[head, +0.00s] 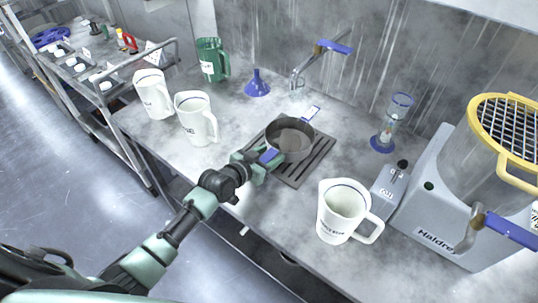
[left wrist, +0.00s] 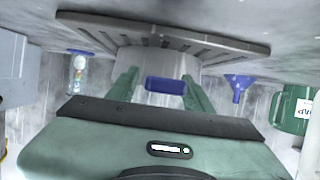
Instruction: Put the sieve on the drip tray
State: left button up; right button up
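The sieve (head: 291,140) is a dark grey round pan with a blue grip at its near side and another tab at its far side. It sits over the slotted grey drip tray (head: 318,158). In the left wrist view, which looks upside down, the sieve (left wrist: 150,62) appears against the drip tray (left wrist: 215,38). My left gripper (head: 262,163) is at the sieve's near grip. Its green fingers (left wrist: 161,80) stand apart on both sides of the blue grip (left wrist: 166,86), with a small gap visible on one side. My right gripper is not in view.
A white jug (head: 342,212) stands right of the tray, near the front edge. Two more white jugs (head: 195,119), a green jug (head: 211,60) and a blue funnel (head: 257,84) stand left. A tap (head: 310,65) reaches over the counter behind. A grey machine (head: 440,205) is at right.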

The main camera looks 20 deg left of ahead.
pick_arm(q)
jog(key=shift+r, duration=0.1)
jog(key=shift+s+r, duration=0.1)
jog(key=shift+s, duration=0.05)
jog(key=b+v, duration=0.1)
jog(key=v, duration=1)
jog(key=shift+s+a, duration=0.15)
jog(key=shift+s, duration=0.2)
